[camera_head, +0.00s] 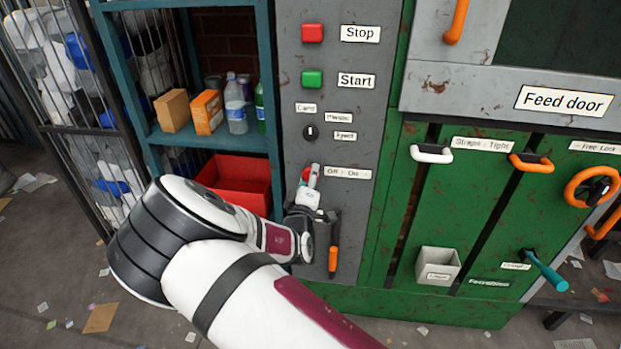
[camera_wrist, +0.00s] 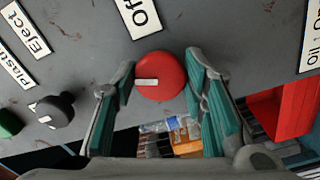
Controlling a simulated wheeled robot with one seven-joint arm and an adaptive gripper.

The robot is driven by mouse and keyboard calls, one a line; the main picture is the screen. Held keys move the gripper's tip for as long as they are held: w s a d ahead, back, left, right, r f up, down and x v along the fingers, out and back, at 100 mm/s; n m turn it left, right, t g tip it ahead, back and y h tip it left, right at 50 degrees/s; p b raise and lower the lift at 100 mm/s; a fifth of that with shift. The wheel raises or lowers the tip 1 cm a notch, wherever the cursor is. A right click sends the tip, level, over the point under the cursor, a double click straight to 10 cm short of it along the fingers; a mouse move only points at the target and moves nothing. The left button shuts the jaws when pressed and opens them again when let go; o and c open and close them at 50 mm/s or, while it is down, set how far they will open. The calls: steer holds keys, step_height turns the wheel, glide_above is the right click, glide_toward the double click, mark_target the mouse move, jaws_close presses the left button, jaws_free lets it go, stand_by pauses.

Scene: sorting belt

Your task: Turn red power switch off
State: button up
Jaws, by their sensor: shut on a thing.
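The red power switch (camera_head: 306,174) is a round knob on the grey control panel, beside the "Off : On" label (camera_head: 347,173). In the wrist view the red power switch (camera_wrist: 165,68) faces the camera, with a short white mark on its left side. Part of the "Off" lettering (camera_wrist: 140,14) shows above it. My gripper (camera_head: 312,181) is at the switch and hides part of it in the head view. In the wrist view my gripper (camera_wrist: 161,70) has its teal-padded fingers on both sides of the knob, shut on it.
Above are the green Start button (camera_head: 312,79), the red Stop button (camera_head: 312,33) and a black selector knob (camera_head: 310,132). An orange-handled part (camera_head: 333,258) is on the panel just right of my wrist. A shelf with a red bin (camera_head: 236,172) stands left.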

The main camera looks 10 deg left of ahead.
steer(key=shift+n, duration=2)
steer(key=o, duration=1.2)
steer(key=shift+c, duration=0.2)
steer(key=shift+s, duration=0.1)
steer(key=s, duration=1.2)
steer(key=shift+a, duration=0.25)
